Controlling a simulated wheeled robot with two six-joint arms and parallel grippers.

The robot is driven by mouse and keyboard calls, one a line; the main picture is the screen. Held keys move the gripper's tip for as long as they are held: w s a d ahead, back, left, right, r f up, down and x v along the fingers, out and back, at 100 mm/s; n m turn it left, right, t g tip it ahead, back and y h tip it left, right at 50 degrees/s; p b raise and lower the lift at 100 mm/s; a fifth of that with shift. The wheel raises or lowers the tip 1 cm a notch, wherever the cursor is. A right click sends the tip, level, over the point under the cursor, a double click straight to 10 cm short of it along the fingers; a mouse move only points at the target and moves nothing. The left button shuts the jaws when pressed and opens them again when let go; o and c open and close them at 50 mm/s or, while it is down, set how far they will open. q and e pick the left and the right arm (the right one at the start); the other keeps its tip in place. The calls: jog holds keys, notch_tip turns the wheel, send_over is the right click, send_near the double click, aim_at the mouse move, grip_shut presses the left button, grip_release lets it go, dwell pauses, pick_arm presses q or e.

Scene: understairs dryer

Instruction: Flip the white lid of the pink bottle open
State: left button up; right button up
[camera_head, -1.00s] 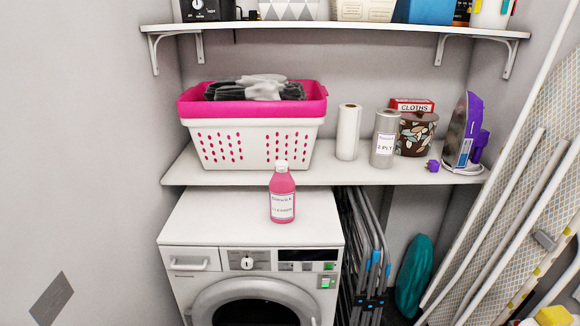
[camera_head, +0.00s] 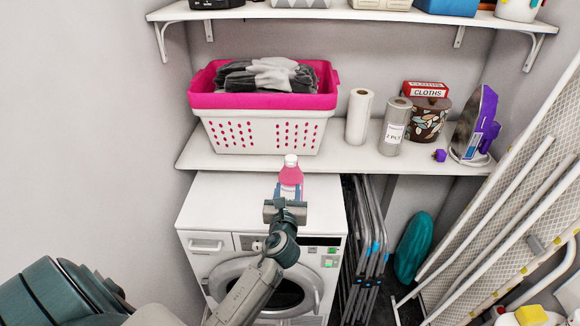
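The pink bottle (camera_head: 291,177) stands upright on top of the white washing machine. Its white lid (camera_head: 291,160) sits on top of the neck and looks closed, though it is small in the view. My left gripper (camera_head: 286,203) is in front of the bottle, at the height of its lower body and below the lid. It hides most of the bottle's label and base. Its fingers point away from me, so I cannot tell how far apart they are or whether they touch the bottle. My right gripper is not in view.
A shelf (camera_head: 245,166) behind the bottle holds a pink and white laundry basket (camera_head: 262,135), paper rolls (camera_head: 359,117) and an iron (camera_head: 474,128). Folded metal frames (camera_head: 366,240) stand right of the machine (camera_head: 200,205). An ironing board (camera_head: 520,210) leans at the right.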

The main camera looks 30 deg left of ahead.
aim_at(290, 165)
pick_arm(q)
jog(key=p+x, duration=0.2)
jog(key=x, duration=0.7)
jog(key=shift+w+a+f, duration=0.1)
jog(key=shift+w+a, duration=0.05)
jog(key=shift+w, duration=0.15)
grip_shut()
